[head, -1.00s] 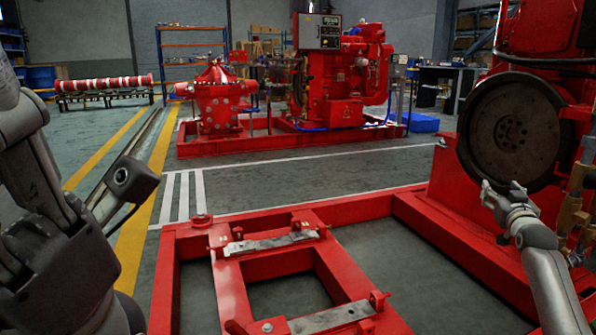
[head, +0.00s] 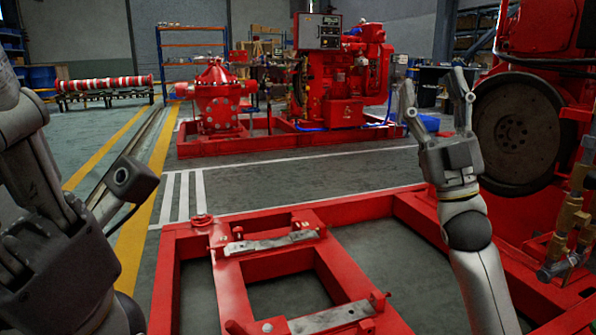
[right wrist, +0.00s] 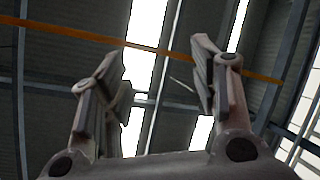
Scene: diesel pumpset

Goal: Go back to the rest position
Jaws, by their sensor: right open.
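My right gripper (head: 434,92) is raised, with its two fingers pointing up and spread apart. It is open and empty, in front of the dark round flywheel's left side and apart from it. In the right wrist view, the same gripper (right wrist: 158,62) shows both fingers apart with only the roof behind them. My left arm (head: 62,262) fills the left edge of the head view, close to the camera. Its fingertips cannot be made out there, so its opening is unclear.
A red base frame (head: 190,270) with grey metal plates lies in front. The dark flywheel (head: 515,130) sits on a red engine at right, beside brass fittings (head: 572,215). A red pumpset (head: 340,85) stands farther back. The marked floor between (head: 290,180) is clear.

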